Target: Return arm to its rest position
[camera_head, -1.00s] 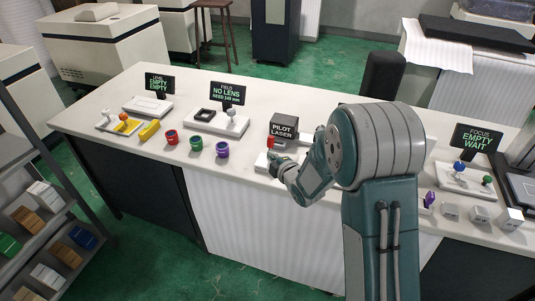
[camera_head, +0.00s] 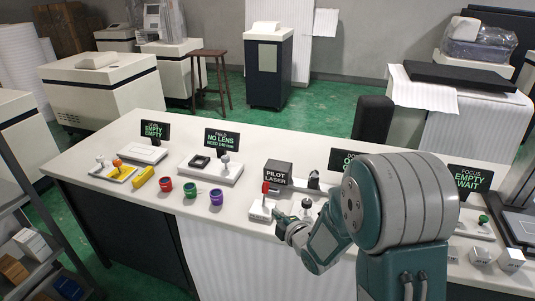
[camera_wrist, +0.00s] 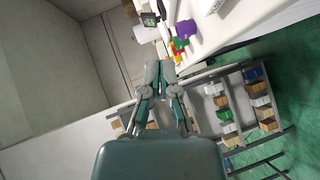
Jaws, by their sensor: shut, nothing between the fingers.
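My gripper (camera_head: 281,222) is at the front edge of the white counter (camera_head: 230,228), beside the small white base with the red lever (camera_head: 264,207) in front of the pilot laser box (camera_head: 278,173). I cannot tell from the head view whether it touches anything. My arm is folded, and its large grey and teal joint covers part of the counter's right side. In the wrist view my gripper (camera_wrist: 159,66) has its fingers together and empty, pointing toward the counter end.
White blocks (camera_head: 511,259) sit at the right. A shelf rack (camera_head: 35,240) stands at the left; green floor lies behind the counter.

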